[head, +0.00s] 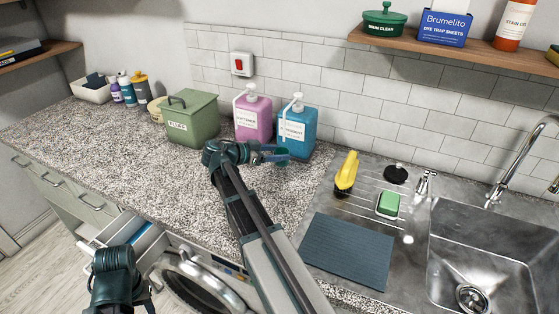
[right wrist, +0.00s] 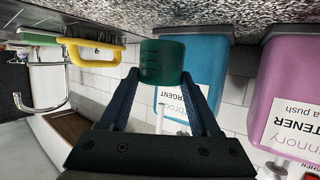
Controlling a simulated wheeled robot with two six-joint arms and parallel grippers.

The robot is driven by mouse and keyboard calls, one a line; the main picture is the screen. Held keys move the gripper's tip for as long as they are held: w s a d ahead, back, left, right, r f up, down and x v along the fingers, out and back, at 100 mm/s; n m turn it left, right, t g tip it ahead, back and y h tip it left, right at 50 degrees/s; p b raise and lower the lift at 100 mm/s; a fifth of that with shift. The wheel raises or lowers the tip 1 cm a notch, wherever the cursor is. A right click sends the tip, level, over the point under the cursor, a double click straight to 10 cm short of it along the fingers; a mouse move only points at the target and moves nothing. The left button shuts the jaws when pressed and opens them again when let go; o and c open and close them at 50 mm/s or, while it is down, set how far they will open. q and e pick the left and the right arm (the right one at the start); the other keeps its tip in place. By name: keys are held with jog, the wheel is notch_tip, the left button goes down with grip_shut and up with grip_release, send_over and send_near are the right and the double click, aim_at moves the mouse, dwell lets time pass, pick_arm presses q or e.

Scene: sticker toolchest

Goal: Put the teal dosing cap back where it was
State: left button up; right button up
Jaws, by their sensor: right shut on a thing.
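The teal dosing cap (right wrist: 162,62) is a small dark teal cup with faint marks on its side. My right gripper (right wrist: 160,80) is shut on it, with one finger on each side. In the head view my right gripper (head: 272,154) is above the counter, in front of the blue detergent bottle (head: 297,138) and the pink softener bottle (head: 252,118). In the upside-down right wrist view, the blue bottle (right wrist: 207,58) is behind the cap and the pink bottle (right wrist: 282,95) is at the right. My left arm shows at the lower left, but its gripper cannot be made out.
A green lidded bin (head: 191,122) stands left of the bottles. Right of them are a yellow-handled brush (head: 346,172), a green sponge (head: 388,204), a blue-grey mat (head: 347,250) and the sink (head: 480,255). A drawer (head: 128,238) stands open below. The counter's left front is clear.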

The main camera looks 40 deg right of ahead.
jog(key=shift+w+d, duration=0.1)
jog(key=shift+d, duration=0.2)
jog(key=f+b, duration=0.3)
jog(key=shift+w+d+f+b, duration=0.1)
jog(key=shift+d+f+b, duration=0.2)
jog(key=shift+f+b, duration=0.05)
jog(key=shift+f, duration=0.2)
jog(key=o, duration=1.3)
jog(key=shift+r, duration=0.1)
jog(key=shift+r, duration=0.1)
